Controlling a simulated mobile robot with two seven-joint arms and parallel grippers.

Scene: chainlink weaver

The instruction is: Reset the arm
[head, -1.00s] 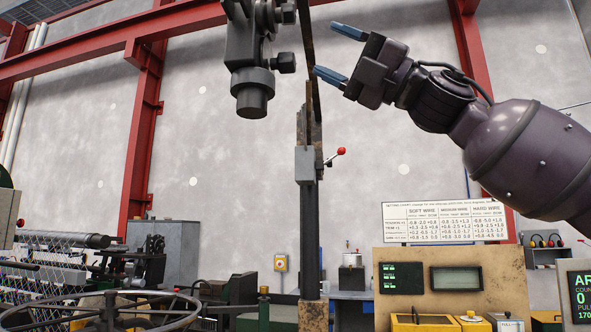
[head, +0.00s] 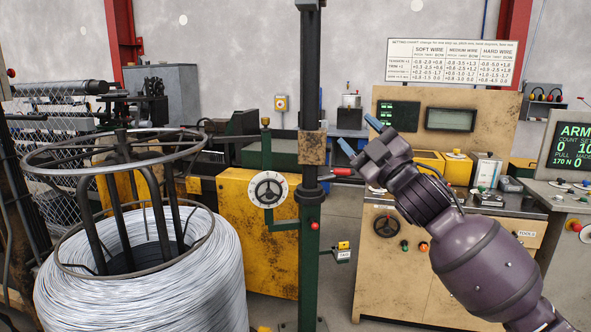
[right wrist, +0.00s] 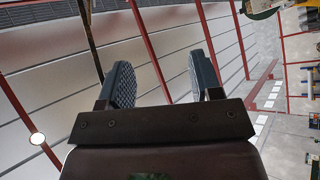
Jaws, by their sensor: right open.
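My right arm comes in from the lower right of the head view. Its gripper (head: 360,138) has blue fingertips pointing up and to the left, set apart with nothing between them. In the picture it lies just right of the dark green post (head: 310,90), near a red-handled lever (head: 341,172); I cannot tell whether it touches either. In the right wrist view the two dark textured fingers (right wrist: 163,85) stand wide apart, with only wall and red beams behind. My left gripper is not in view.
A large wire coil (head: 150,285) with a ring frame stands at the lower left. A tan cabinet (head: 385,285), a settings chart (head: 452,63) and a display console (head: 575,145) are on the right.

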